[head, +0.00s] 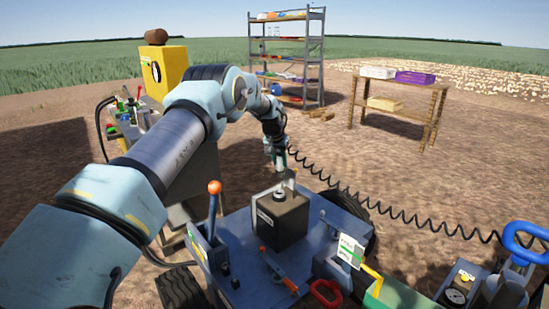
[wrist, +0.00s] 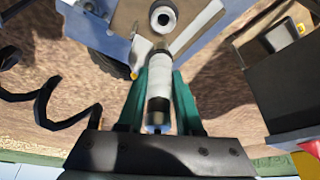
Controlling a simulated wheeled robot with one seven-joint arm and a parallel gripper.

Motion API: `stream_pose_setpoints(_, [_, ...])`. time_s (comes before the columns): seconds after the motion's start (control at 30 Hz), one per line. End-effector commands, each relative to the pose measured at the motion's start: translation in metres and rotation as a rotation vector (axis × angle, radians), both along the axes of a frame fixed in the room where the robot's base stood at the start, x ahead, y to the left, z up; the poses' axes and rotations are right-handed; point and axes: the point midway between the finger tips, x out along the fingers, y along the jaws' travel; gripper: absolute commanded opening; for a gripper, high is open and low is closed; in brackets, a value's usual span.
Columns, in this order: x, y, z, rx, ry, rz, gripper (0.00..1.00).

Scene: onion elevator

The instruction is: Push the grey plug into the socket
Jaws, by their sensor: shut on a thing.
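My gripper (wrist: 160,98) is shut on the grey plug (wrist: 159,78), a pale grey cylinder between the two green fingers in the wrist view. The plug's far end points toward a round metal ring with a dark hole, which looks like the socket (wrist: 163,17). The ring sits on a tan and grey surface. A narrow strip shows between plug and ring, and I cannot tell how deep this gap is. In the head view my gripper (head: 279,158) is above the dark box (head: 283,222) on the blue cart. The plug is small and hard to make out there.
The blue cart (head: 235,272) carries an orange-knobbed lever (head: 214,188), a red handle (head: 325,293) and a white tag (head: 350,250). A black coiled cable (head: 400,216) runs to the right. A shelf rack (head: 287,60) and a wooden table (head: 398,100) stand behind, beyond open dirt.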

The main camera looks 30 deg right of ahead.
Motion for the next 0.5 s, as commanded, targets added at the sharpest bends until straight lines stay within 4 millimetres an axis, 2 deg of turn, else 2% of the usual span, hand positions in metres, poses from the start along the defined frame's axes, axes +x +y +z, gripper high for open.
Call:
stream_pose_setpoints(0.17, [0.000,0.000,-0.006,0.000,0.000,0.000,0.00])
stream_pose_setpoints(0.5, [0.000,0.000,-0.036,-0.001,0.000,0.001,0.00])
